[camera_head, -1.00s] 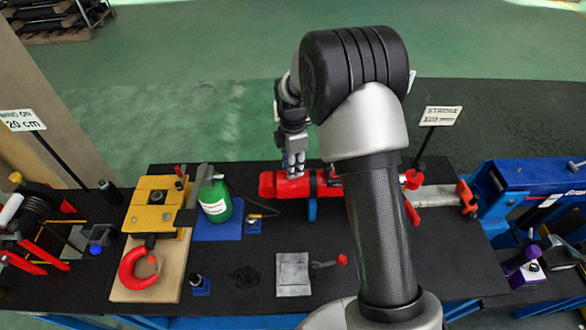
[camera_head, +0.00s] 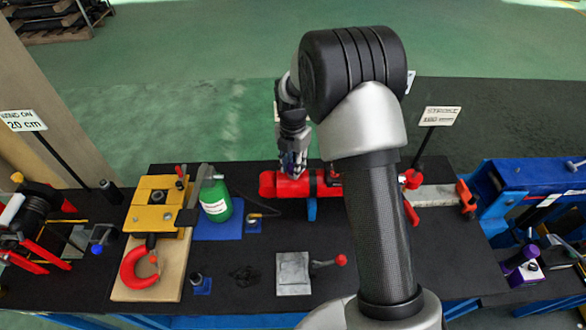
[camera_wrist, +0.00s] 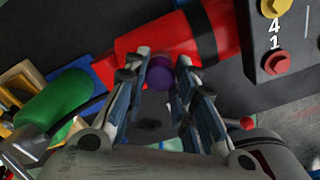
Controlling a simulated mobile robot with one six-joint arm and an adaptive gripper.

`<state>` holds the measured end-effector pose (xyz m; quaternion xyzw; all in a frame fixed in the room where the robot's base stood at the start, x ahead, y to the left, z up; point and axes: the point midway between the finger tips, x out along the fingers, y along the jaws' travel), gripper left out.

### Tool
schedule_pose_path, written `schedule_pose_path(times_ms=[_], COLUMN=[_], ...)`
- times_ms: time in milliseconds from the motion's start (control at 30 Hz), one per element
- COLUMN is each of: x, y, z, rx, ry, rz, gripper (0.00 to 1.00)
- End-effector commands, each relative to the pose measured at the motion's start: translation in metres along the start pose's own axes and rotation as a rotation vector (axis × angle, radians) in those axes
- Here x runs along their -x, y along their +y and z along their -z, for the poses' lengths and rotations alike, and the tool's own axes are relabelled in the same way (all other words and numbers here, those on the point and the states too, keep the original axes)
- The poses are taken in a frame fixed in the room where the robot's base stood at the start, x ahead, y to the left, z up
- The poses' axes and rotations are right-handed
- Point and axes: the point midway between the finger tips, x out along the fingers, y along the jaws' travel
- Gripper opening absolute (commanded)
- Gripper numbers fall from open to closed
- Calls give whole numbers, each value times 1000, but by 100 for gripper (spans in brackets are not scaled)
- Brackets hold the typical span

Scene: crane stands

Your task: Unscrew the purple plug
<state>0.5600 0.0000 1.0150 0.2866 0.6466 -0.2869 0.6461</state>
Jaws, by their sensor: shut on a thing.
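The purple plug (camera_wrist: 160,73) sits on the side of a red cylinder (camera_wrist: 160,45) in the wrist view. The two fingers of my gripper (camera_wrist: 162,70) are closed on it from either side. In the head view my gripper (camera_head: 292,168) points down at the top of the red cylinder (camera_head: 270,185), which lies horizontally on a blue support. The plug is hidden there behind the fingers. My arm covers part of the cylinder's right end.
A green bottle (camera_head: 214,203) and a yellow fixture (camera_head: 158,192) with a red C-clamp (camera_head: 133,265) stand to the left. A metal plate (camera_head: 293,283) lies in front. A blue press (camera_head: 535,177) stands at the right. Sign posts rise at both sides.

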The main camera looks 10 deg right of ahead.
Motion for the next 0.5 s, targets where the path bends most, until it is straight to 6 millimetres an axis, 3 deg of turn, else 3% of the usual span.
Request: schedule_pose_path(times_ms=[200, 467, 500], x=[3, 3, 3], y=[2, 2, 2], z=[-2, -2, -2], rx=[245, 274, 273], ry=[-5, -6, -6], rz=[-5, -5, -5], gripper=[0, 0, 26])
